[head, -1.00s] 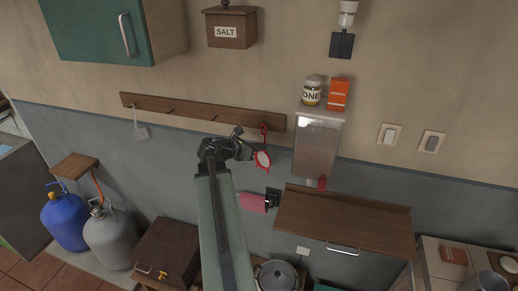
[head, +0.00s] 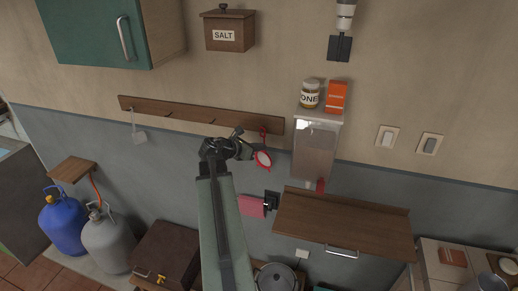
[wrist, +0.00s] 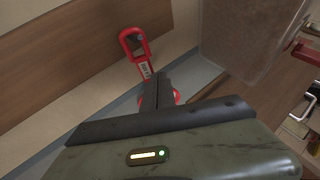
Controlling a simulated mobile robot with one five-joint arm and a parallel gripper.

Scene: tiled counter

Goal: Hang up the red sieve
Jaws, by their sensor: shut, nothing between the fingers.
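The red sieve (head: 263,158) hangs at the right end of the wooden hook rail (head: 190,115), its handle up and its round bowl below. In the wrist view the red handle loop (wrist: 133,42) lies around a small peg on the rail. My gripper (head: 247,150) is just left of the sieve in the head view, shut and empty. In the wrist view my gripper's dark fingers (wrist: 158,80) overlap the lower handle and hide most of the bowl. I cannot tell whether they touch it.
A white spatula (head: 138,136) hangs at the rail's left end. A dispenser (head: 315,145) with a jar (head: 310,93) and an orange box (head: 336,97) on top is close to the right. A wooden shelf (head: 340,228) and a pink cloth (head: 252,206) are below.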

